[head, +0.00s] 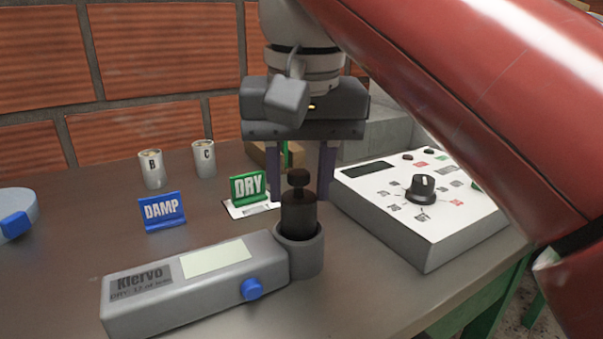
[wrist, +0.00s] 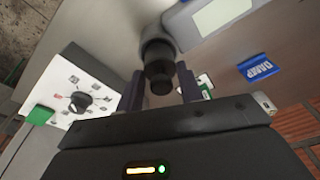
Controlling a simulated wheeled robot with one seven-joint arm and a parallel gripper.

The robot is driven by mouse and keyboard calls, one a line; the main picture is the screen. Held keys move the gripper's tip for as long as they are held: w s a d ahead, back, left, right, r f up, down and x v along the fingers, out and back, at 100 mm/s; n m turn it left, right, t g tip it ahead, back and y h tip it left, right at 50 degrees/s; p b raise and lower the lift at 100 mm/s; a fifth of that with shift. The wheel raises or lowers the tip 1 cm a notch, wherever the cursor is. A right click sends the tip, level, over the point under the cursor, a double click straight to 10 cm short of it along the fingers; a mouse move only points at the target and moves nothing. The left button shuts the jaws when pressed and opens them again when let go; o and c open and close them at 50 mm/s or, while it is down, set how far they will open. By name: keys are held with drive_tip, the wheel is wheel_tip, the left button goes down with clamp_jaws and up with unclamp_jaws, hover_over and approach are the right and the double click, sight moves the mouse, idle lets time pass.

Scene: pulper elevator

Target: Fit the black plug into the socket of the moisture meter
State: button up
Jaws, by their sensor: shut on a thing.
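The moisture meter (head: 190,284) is a grey box labelled Klervo with a pale screen and a blue knob. Its round socket (head: 305,259) stands at its right end; the socket also shows in the wrist view (wrist: 152,32). The black plug (head: 298,214) is upright at the socket, its lower end within the rim as seen from the head. I cannot tell how deep it sits. It also shows in the wrist view (wrist: 158,70). My gripper (head: 300,195) points down over it, shut on the plug, with a finger on either side.
A white control box (head: 415,200) with a black dial stands close on the right. A green DRY sign (head: 248,187) and a blue DAMP sign (head: 162,211) stand behind the meter. Cans B (head: 152,169) and C (head: 203,158) are near the brick wall.

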sight(301, 187)
drive_tip(key=shift+f+b, duration=1.5)
drive_tip(key=shift+f, duration=0.5)
drive_tip(key=o, duration=1.1)
drive_tip(key=shift+r, duration=0.15)
drive_tip(key=r+p, duration=0.1)
drive_tip(key=r, duration=0.1)
drive_tip(key=r+p, duration=0.1)
drive_tip(key=r, duration=0.2)
drive_tip(key=s+r+p, duration=0.1)
drive_tip(key=r+p, duration=0.1)
drive_tip(key=shift+d+r, duration=0.15)
drive_tip(key=shift+r, duration=0.15)
drive_tip(key=shift+s, duration=0.1)
